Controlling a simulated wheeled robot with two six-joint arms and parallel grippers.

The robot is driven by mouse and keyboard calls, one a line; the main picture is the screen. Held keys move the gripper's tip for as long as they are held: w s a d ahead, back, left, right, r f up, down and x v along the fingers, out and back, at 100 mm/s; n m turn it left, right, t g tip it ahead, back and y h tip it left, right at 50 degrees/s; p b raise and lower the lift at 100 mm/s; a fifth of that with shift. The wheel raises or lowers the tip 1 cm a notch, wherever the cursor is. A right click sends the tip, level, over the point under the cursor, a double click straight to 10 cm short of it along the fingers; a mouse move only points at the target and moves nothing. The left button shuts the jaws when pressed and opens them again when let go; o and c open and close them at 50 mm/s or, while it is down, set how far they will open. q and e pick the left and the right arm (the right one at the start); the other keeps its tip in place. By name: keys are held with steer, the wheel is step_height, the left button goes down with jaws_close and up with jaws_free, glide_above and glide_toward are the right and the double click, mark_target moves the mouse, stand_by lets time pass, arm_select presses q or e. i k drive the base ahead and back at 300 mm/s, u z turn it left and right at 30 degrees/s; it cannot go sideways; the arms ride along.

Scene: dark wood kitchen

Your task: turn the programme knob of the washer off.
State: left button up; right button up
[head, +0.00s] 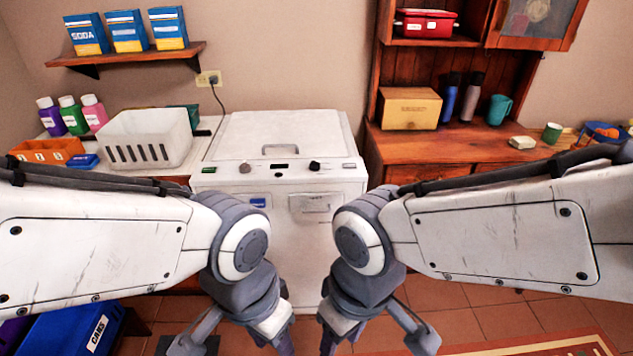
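The white washer (281,130) stands against the back wall, straight ahead, with its lid closed. Its front panel carries a black knob (314,166) right of a small dark display (281,166), and a round grey-white knob (245,168) at the left. I cannot read which setting either knob points to. My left gripper (283,345) and my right gripper (327,345) hang low in front of the washer, apart from it and below its panel. Their fingertips are partly cut off by the lower edge, so their opening is unclear.
A white basket (148,137) and several bottles stand on the counter to the left. A wooden hutch (440,155) with a box (410,108) and cups is at the right. A blue bin (75,330) sits on the floor at lower left. The space before the panel is clear.

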mark_target(314, 166)
steer(key=u, duration=0.05)
steer(key=k, duration=0.5)
steer(key=z, duration=1)
steer(key=i, duration=1.55)
steer(key=u, duration=0.9)
steer(key=i, duration=0.6)
steer(key=u, duration=0.65)
